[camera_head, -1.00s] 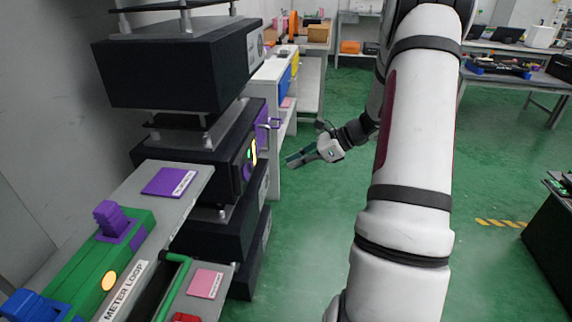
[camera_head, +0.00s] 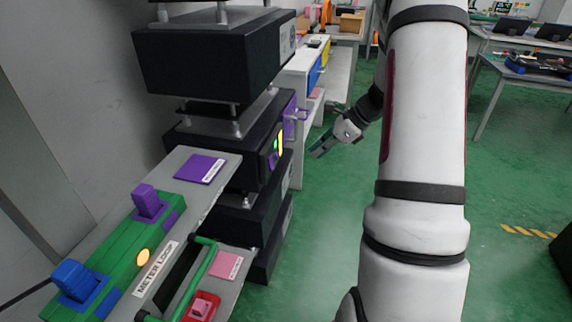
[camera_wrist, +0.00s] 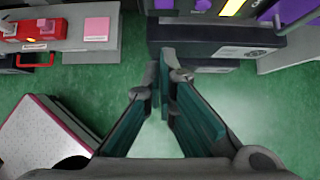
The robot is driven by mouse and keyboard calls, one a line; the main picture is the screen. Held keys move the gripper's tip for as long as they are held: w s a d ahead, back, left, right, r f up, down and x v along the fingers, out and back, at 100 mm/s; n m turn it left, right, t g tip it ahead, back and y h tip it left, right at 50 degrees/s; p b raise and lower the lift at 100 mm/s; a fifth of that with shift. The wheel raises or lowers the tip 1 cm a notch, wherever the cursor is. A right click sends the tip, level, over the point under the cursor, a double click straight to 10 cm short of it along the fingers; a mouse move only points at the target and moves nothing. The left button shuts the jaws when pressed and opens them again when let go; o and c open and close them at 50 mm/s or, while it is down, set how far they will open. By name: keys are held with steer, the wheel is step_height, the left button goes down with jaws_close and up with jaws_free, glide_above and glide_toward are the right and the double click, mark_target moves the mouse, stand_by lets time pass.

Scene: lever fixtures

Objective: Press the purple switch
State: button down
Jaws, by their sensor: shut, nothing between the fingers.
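The purple switch (camera_head: 148,203) is a raised purple block on the green panel (camera_head: 118,240) at the left of the head view. A blue switch (camera_head: 75,282) sits nearer on the same panel. My gripper (camera_head: 318,152) is in the middle of the head view, over the floor beside the black units, well to the right of the purple switch and apart from it. In the wrist view its teal fingers (camera_wrist: 165,75) meet at the tips and hold nothing. The purple switch on the panel cannot be made out in the wrist view.
A green bar handle (camera_head: 195,275), a red switch box (camera_head: 203,306) and a pink plate (camera_head: 227,265) are on the near bench. Stacked black units (camera_head: 215,60) stand behind it. In the wrist view a white-topped box (camera_wrist: 40,145) is at lower left. Green floor is open to the right.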

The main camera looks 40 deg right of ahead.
mark_target(271, 162)
steer(key=shift+w, duration=0.1)
stand_by(0.3)
steer(key=w+a+r+b+x, duration=0.1)
steer(key=b+x, duration=0.2)
steer(key=x, duration=0.9)
steer(key=shift+w+a, duration=0.25)
steer(key=shift+w, duration=0.25)
steer(key=shift+w+a+f, duration=0.15)
steer(key=shift+w+a, duration=0.1)
steer(key=shift+w, duration=0.05)
